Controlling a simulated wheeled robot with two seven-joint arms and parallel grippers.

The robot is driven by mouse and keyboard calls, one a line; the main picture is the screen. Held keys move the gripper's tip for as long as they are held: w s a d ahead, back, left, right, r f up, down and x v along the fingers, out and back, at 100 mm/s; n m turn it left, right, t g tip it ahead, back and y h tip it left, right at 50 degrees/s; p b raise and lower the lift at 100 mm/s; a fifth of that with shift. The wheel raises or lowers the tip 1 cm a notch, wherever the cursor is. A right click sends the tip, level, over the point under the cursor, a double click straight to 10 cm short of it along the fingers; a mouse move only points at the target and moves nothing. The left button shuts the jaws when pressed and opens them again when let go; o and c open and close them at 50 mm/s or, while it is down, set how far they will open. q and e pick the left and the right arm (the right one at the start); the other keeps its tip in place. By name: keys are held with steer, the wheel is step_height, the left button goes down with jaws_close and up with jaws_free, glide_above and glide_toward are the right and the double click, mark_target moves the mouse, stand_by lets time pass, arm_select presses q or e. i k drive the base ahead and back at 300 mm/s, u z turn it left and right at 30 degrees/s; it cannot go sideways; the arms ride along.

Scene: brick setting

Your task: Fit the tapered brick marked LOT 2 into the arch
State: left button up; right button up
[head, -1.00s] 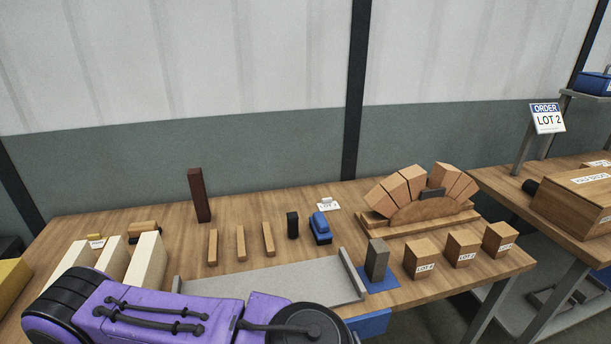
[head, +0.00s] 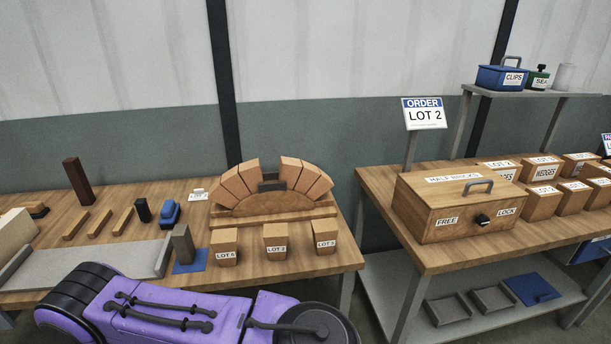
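The arch (head: 236,188) of tapered bricks stands over a curved wooden form (head: 270,204) on the left bench. It has a gap at its crown, where a dark grey piece (head: 270,185) shows. Three loose tapered bricks stand at the bench's front edge: a left one (head: 225,239), a middle one (head: 275,234) and a right one (head: 325,229). A box labelled LOT 2 (head: 498,174) stands on the right bench. Neither gripper is in view; only a purple arm of mine shows.
An ORDER LOT 2 sign (head: 425,113) stands above the right bench. A closed wooden half bricks chest (head: 455,210) with a handle and FREE/LOCK latch sits there, with several labelled boxes beyond. A grey block (head: 182,243) stands on a blue mat. A gap separates the benches.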

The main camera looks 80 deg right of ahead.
mark_target(244, 196)
steer(key=k, duration=0.25)
steer(key=z, duration=1.05)
